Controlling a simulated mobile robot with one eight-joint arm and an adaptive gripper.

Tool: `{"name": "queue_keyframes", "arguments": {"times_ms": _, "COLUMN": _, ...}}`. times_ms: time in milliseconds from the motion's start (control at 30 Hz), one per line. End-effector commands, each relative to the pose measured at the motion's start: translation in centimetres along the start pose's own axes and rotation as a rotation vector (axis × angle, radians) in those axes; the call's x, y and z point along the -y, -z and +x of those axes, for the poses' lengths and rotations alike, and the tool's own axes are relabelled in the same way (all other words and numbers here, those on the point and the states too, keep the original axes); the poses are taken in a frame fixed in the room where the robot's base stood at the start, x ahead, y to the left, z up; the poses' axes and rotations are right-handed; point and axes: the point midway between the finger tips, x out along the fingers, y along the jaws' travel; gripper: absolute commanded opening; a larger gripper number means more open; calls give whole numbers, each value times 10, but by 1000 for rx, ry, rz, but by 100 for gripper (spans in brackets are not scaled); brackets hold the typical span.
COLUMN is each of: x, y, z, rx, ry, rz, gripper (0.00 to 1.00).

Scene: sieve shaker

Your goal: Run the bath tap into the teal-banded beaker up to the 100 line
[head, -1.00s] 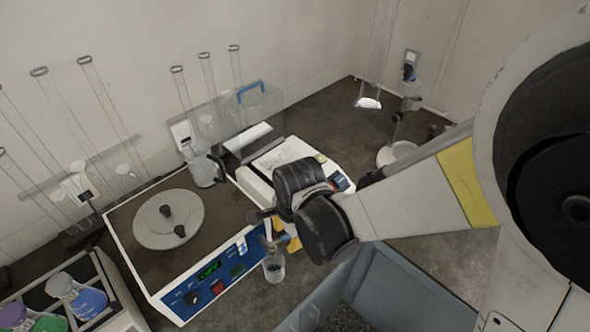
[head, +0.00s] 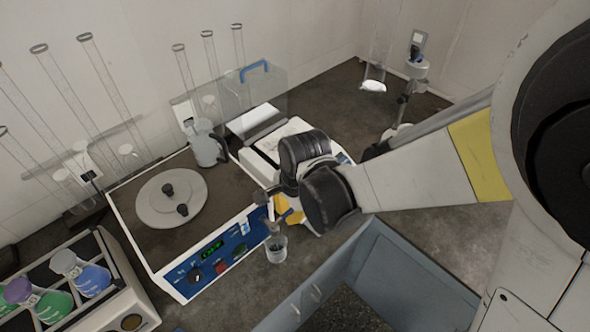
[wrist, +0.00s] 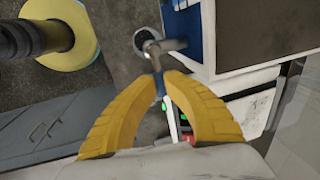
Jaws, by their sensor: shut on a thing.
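The bath (head: 200,273) is a white-edged box with a blue control panel and a round grey lid on top. Its metal tap (wrist: 160,48) sticks out from the front. A small clear beaker (head: 276,249) stands on the bench under the tap; its round mouth (wrist: 146,37) shows beneath the spout in the wrist view. A teal band, the 100 line and the water level are too small to make out. My gripper (head: 284,208), with yellow fingers, is at the tap. In the wrist view my gripper (wrist: 160,90) is shut on the tap's small blue handle.
A clear jug (head: 207,147) stands at the bath's back corner. A white instrument (head: 265,150) is behind my gripper. A rack (head: 137,308) of coloured flasks is at lower left. Glass tubes line the wall.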

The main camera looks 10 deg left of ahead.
Motion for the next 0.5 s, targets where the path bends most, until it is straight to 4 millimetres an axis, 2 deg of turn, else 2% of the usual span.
{"name": "queue_keyframes", "arguments": {"times_ms": 267, "x": 0, "y": 0, "z": 1, "rx": 4, "ry": -2, "rz": -19, "gripper": 0}}
{"name": "queue_keyframes", "arguments": {"times_ms": 300, "x": 0, "y": 0, "z": 1, "rx": 4, "ry": -2, "rz": -19, "gripper": 13}}
{"name": "queue_keyframes", "arguments": {"times_ms": 367, "x": 0, "y": 0, "z": 0, "rx": 4, "ry": -1, "rz": -18, "gripper": 32}}
{"name": "queue_keyframes", "arguments": {"times_ms": 400, "x": 0, "y": 0, "z": 0, "rx": 4, "ry": -1, "rz": -18, "gripper": 37}}
{"name": "queue_keyframes", "arguments": {"times_ms": 500, "x": 0, "y": 0, "z": 0, "rx": 3, "ry": -1, "rz": -18, "gripper": 37}}
